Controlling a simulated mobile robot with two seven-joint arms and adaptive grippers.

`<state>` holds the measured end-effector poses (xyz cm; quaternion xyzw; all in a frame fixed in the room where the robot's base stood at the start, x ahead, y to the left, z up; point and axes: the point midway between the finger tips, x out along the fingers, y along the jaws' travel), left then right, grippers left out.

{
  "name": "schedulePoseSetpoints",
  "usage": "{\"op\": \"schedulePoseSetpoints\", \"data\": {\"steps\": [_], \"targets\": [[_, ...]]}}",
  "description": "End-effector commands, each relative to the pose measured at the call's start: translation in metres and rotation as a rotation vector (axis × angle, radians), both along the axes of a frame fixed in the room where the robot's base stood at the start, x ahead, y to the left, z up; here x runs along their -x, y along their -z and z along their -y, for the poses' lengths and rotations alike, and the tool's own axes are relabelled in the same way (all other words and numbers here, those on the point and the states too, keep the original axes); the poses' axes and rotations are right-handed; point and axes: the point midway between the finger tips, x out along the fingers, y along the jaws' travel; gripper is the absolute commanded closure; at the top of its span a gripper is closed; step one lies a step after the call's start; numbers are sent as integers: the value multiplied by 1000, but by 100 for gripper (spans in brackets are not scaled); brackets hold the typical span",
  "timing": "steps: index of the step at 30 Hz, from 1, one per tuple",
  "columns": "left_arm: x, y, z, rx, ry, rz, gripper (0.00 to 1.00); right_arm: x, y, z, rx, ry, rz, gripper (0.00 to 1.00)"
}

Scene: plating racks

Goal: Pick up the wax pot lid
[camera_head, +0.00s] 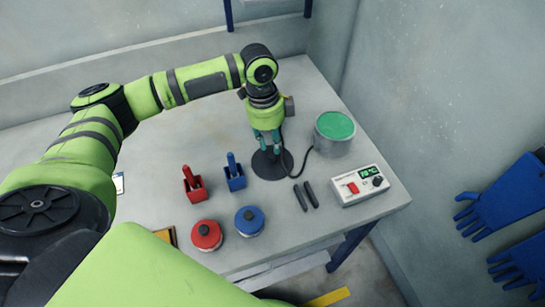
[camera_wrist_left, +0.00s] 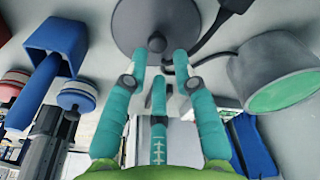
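The wax pot lid is a dark grey disc (camera_head: 263,169) lying flat on the table. In the left wrist view the lid (camera_wrist_left: 135,22) is at the top, with a small dark round knob. My left gripper (camera_head: 270,151) points down over the lid. Its teal fingers (camera_wrist_left: 160,62) are spread, with their tips close around the knob and a gap visible beside it. I cannot tell if any finger touches it. The grey wax pot (camera_head: 333,148), open with green wax inside, stands to the right; it also shows in the wrist view (camera_wrist_left: 245,75). My right gripper is not in view.
A black cord runs from the pot past the lid. A control box (camera_head: 358,186) and dark sticks (camera_head: 305,196) lie to the right.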

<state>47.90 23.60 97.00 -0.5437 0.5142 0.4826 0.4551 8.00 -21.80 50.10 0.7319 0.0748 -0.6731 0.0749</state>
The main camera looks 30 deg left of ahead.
Motion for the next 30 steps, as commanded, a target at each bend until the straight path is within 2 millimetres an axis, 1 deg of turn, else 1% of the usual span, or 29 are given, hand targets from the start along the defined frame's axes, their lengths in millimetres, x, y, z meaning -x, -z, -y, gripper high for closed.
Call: {"op": "schedulePoseSetpoints", "data": {"steps": [1,3,6,10,13,19,20,21,22,30], "targets": [[1,4,0,-1,-1,-4,72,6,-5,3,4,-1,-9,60],[2,12,0,-1,0,-5,72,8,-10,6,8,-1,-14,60],[3,28,0,-1,0,-5,72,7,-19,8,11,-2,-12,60],[2,46,3,0,0,-1,72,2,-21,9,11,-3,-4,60],[2,52,3,0,0,0,72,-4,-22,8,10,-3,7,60],[2,53,3,1,1,2,72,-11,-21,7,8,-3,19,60],[2,53,3,1,1,2,80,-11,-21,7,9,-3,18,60],[2,53,3,0,1,2,96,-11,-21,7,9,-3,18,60],[2,53,3,0,1,1,100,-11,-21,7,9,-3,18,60],[1,52,3,1,0,2,100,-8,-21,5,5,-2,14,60]]}}
